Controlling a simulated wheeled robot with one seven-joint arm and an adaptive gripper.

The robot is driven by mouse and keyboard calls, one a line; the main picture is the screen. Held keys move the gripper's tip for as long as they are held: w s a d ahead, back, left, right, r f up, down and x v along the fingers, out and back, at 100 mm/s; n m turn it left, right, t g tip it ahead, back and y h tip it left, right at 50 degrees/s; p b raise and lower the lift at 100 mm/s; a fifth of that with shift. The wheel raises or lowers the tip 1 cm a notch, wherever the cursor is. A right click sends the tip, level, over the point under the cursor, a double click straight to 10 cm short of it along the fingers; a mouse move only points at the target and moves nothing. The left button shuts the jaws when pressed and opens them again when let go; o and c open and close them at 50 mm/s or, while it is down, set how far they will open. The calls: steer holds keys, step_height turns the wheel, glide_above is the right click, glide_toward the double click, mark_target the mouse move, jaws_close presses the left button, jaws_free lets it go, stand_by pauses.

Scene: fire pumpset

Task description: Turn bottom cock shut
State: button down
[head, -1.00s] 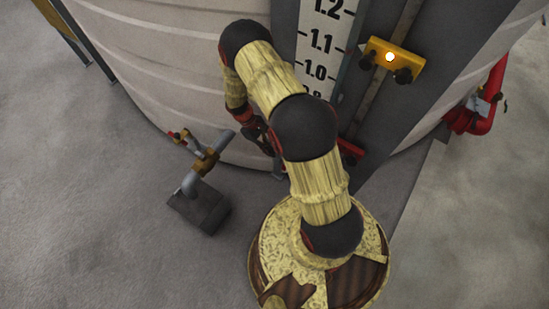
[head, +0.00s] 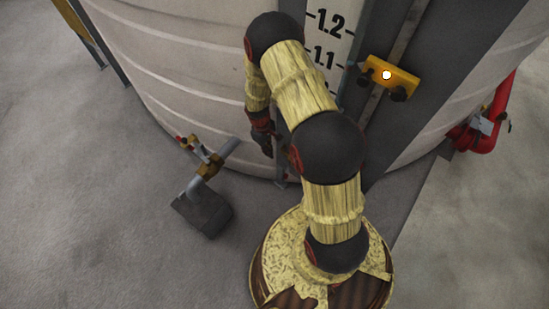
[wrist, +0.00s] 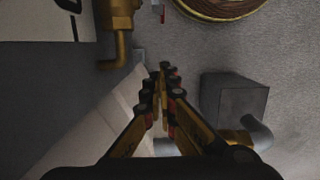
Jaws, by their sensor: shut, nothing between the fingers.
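A brass cock body (wrist: 120,18) with a bent outlet pipe shows at the top of the wrist view, beside the white scale board; I take it for the bottom cock. A small red piece (wrist: 158,10) shows just right of it, perhaps its handle. In the head view my arm hides this spot. My gripper (wrist: 165,70) is shut and empty, its fingertips together, apart from the brass body and pointing towards its right side. In the head view my gripper (head: 268,140) hangs low in front of the tank, partly hidden by my arm.
The pale tank (head: 190,70) curves behind. A brass valve (head: 207,160) on a grey pipe stands out left above a dark box (head: 203,208), also in the wrist view (wrist: 235,105). A yellow bracket (head: 392,80) and the scale board (head: 325,50) are above right. Floor at left is clear.

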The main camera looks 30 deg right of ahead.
mark_target(287, 173)
steer(key=s+d+f+b, duration=0.2)
steer(key=s+f+b, duration=0.2)
steer(key=f, duration=0.4)
steer(key=shift+s+f, duration=0.4)
steer(key=shift+s, duration=0.25)
steer(key=shift+s+d+f, duration=0.15)
steer(key=shift+s+f, duration=0.1)
steer(key=shift+s, duration=0.35)
